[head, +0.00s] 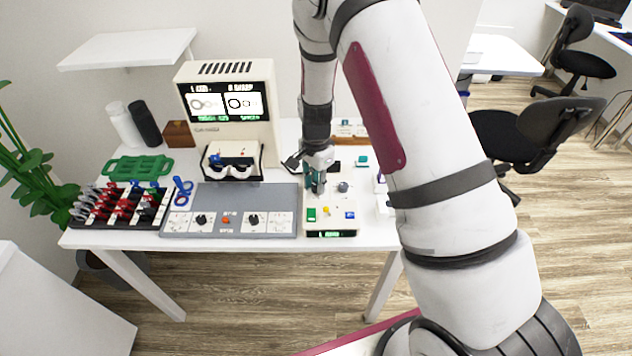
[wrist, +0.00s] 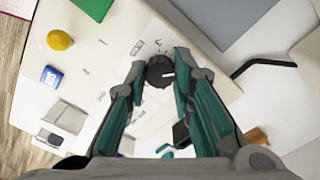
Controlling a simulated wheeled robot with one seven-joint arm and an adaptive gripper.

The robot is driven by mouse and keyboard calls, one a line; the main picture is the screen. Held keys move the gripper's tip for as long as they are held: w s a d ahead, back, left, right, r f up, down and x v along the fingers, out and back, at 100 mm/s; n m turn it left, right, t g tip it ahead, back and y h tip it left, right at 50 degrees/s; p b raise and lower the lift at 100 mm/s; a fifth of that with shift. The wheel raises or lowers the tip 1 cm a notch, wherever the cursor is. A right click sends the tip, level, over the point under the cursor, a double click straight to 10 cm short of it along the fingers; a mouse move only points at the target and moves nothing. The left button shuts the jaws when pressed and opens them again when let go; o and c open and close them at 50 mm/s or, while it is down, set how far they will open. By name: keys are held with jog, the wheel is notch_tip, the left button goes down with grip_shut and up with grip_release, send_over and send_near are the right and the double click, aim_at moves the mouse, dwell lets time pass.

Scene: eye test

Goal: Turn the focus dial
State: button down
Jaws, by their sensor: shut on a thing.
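A dark round dial (wrist: 160,71) with a white mark sits on a pale labelled panel in the wrist view. My gripper (wrist: 163,68) has its teal-lined fingers on both sides of this dial and is shut on it. The small labels are too blurred to read. In the head view my gripper (head: 317,188) points down at the left rear part of a white control box (head: 333,222). There the fingers hide the held dial. A grey-blue knob (head: 343,187) stands to the right of the gripper on the same box.
The box front carries green (head: 311,214), yellow (head: 326,210) and blue (head: 350,214) buttons. A grey panel (head: 245,195) with two black knobs lies to the left. A cream monitor unit (head: 230,103) and viewer (head: 233,160) stand behind. A rack of coloured pieces (head: 120,208) is far left.

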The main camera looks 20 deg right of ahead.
aim_at(316, 185)
jog(key=n, duration=0.4)
jog(key=shift+b, duration=0.35)
jog(key=shift+n, duration=1.6)
jog(key=c, duration=1.4)
grip_release()
jog(key=shift+o, duration=0.2)
jog(key=shift+r, duration=0.1)
notch_tip(316, 185, up, 12)
